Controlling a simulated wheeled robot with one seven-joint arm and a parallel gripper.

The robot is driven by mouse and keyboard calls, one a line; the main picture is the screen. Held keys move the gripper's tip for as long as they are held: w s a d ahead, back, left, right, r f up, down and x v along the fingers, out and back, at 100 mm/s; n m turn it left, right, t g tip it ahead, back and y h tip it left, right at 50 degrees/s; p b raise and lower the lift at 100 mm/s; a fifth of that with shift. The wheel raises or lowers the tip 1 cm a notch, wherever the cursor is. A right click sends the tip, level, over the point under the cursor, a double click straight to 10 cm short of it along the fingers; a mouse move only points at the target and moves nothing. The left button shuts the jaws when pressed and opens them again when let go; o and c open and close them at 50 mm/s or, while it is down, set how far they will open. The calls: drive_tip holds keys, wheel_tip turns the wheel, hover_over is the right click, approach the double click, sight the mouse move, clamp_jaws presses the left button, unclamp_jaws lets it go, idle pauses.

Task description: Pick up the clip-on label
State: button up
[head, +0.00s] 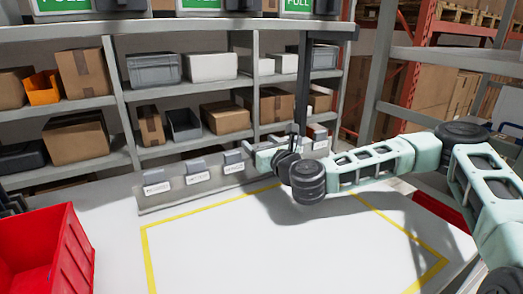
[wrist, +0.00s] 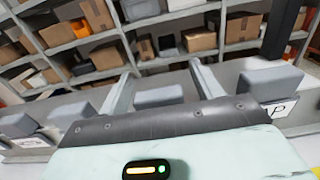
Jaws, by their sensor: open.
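Several white clip-on labels sit along the front of a grey rail in the head view, including a left one (head: 157,188), a middle one (head: 197,177) and a third (head: 234,168). Each is below a grey block. My gripper (head: 268,152) is at the rail, right of these three. In the wrist view my gripper (wrist: 160,80) is open, its two fingers apart with a grey block (wrist: 158,96) showing between them. Any label under that block is hidden by the gripper body. A label ending in "AP" (wrist: 281,109) shows to the right, another label (wrist: 32,142) to the left.
A red bin (head: 75,255) stands at the left front. A white table top with a yellow outline (head: 148,250) is clear in the middle. Shelves (head: 118,90) with boxes and grey bins stand behind the rail. A dark post (head: 303,80) rises behind my gripper.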

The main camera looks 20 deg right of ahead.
drive_tip(key=c, duration=1)
drive_tip(key=shift+c, duration=0.2)
wheel_tip(320, 180, up, 10)
